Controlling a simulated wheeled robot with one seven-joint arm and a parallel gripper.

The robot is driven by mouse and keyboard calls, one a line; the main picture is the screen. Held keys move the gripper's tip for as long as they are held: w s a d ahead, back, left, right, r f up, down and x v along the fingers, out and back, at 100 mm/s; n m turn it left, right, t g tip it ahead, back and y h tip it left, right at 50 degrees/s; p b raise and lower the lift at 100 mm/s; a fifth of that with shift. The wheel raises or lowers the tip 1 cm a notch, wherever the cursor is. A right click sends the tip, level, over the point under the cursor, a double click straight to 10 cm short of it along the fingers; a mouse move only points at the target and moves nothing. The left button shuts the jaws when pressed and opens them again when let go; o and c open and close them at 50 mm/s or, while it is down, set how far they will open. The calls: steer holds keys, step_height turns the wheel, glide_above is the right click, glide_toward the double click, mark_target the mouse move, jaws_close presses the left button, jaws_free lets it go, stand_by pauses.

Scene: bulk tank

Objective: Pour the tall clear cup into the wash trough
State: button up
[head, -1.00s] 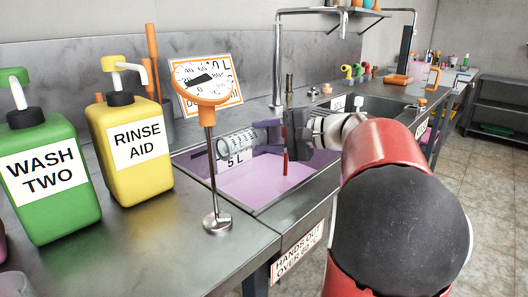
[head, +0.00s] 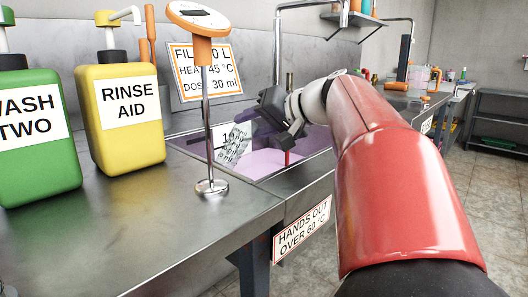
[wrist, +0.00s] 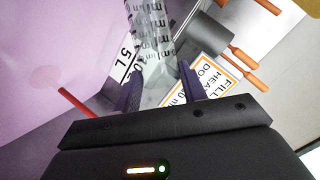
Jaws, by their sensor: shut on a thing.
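The tall clear cup (head: 234,147) with printed measuring marks is tilted steeply, its far end pointing down and left over the wash trough (head: 322,140). The trough holds pale purple liquid (head: 270,163). My gripper (head: 256,122) is shut on the cup and holds it from the upper right, above the trough. In the wrist view the cup (wrist: 152,45) shows between the two purple fingers (wrist: 160,85), running away from them. I cannot tell whether anything is left in the cup, and no stream is visible.
A dial thermometer on a stand (head: 205,110) stands at the trough's left front. A yellow rinse aid bottle (head: 120,130) and green wash two bottle (head: 35,150) stand left. A dosing sign (head: 205,72) leans behind. A red stick (wrist: 76,103) rises in the trough.

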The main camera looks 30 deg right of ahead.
steer(key=shift+s+a+f+n+b, duration=0.1)
steer(key=shift+a+f+n+b, duration=0.2)
steer(key=shift+f+b, duration=0.25)
steer(key=s+a+r+n+t+h+b, duration=0.1)
steer(key=s+a+r+n+h+b, duration=0.1)
steer(key=a+r+n+h+b, duration=0.1)
steer(key=shift+a+r+n+t+h+b, duration=0.35)
steer(key=shift+a+r+n+b, duration=0.35)
steer(key=shift+a+r+n, duration=0.7)
